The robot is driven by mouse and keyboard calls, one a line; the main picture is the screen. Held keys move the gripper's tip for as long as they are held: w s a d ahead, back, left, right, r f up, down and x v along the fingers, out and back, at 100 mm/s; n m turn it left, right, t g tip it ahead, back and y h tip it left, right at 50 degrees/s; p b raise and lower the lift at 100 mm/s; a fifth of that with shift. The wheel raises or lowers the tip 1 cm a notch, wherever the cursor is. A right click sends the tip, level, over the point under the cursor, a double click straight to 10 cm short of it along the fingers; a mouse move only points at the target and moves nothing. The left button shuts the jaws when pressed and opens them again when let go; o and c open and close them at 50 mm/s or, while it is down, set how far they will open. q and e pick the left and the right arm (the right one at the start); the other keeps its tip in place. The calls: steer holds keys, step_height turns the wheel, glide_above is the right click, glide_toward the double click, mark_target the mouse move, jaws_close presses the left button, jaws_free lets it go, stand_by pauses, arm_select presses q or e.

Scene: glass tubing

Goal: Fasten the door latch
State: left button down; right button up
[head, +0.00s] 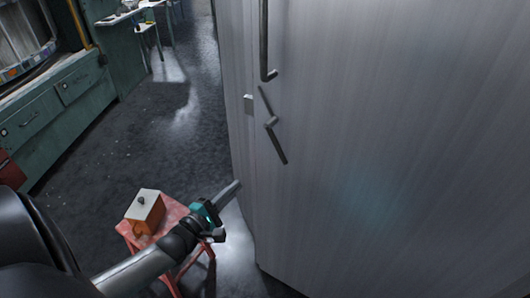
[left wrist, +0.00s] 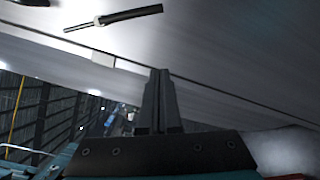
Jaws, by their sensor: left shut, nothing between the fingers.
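The grey metal door (head: 380,130) fills the right of the head view. Its latch (head: 279,143) is a dark lever on a pivot, tilted from upper left to lower right. A small pale block (head: 248,104) sits left of the lever by the door edge, apart from it. In the left wrist view the latch (left wrist: 130,15) is at the top and the block (left wrist: 103,58) is below it. My left gripper (head: 236,188) is shut and empty, lower left of the latch and apart from it. Its closed fingers (left wrist: 158,88) show in the left wrist view. My right gripper is out of view.
A long bar handle (head: 264,40) stands on the door above the latch. Green drawers (head: 60,105) line the left side. The dark floor (head: 150,130) between is mostly clear.

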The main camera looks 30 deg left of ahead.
arm_select(q)
steer(key=shift+w+r+n, duration=0.25)
steer(key=shift+r+n, duration=0.15)
steer(key=shift+r, duration=0.65)
steer(key=shift+w+t, duration=0.15)
steer(key=shift+t, duration=0.15)
steer(key=w+d+r, duration=0.2)
steer(key=w+d, duration=0.1)
steer(key=w, duration=0.7)
steer(key=shift+w+d+b, duration=0.2)
steer(key=shift+w+b, duration=0.1)
steer(key=shift+r, duration=0.1)
